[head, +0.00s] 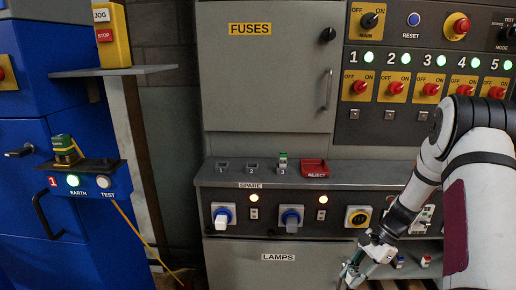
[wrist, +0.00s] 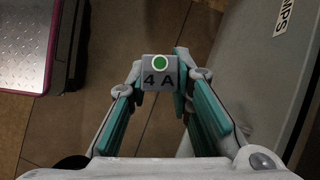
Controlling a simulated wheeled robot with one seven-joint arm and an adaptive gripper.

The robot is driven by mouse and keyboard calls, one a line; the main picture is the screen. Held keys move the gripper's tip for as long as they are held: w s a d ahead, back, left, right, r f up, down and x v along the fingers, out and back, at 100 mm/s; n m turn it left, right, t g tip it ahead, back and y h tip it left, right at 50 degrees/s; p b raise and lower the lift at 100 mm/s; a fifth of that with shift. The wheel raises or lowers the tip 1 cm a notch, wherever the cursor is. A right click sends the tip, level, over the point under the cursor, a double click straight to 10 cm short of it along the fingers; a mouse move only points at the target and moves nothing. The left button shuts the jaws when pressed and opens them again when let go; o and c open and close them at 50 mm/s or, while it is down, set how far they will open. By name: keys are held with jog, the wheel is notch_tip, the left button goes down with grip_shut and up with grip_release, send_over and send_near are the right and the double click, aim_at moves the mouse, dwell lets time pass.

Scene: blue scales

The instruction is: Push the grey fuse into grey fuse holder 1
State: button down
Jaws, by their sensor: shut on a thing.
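The grey fuse (wrist: 153,84), marked 4 A with a green dot on top, sits between the fingertips of my gripper (wrist: 160,88) in the wrist view. The gripper is shut on it, above the tiled floor. In the head view my gripper (head: 353,272) is low at the right, in front of the cabinet and below the shelf; the fuse is hard to make out there. Grey fuse holder 1 (head: 222,167) is at the left of the shelf, seemingly empty, up and left of my gripper. Holder 2 (head: 252,167) also looks empty. Holder 3 (head: 283,170) has a white-and-green fuse (head: 283,158) in it.
A red reject tray (head: 314,168) stands right of holder 3 on the grey shelf (head: 345,175). Knobs (head: 223,216) stick out from the panel below. A blue-topped fuse (head: 400,261) and a red-topped fuse (head: 426,261) stand low at the right. The LAMPS cabinet (wrist: 265,55) is close beside my gripper.

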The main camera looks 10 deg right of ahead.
jog(key=s+a+r+n+g+h, duration=0.2)
jog(key=a+r+n+g+h, duration=0.1)
jog(key=a+r+n, duration=0.5)
jog(key=s+a+r+n+g+h, duration=0.2)
jog(key=a+r+n+h, duration=0.1)
jog(key=a+r+n, duration=0.5)
jog(key=shift+a+n+g+h, duration=0.3)
jog(key=shift+a+g, duration=0.1)
jog(key=shift+a, duration=0.45)
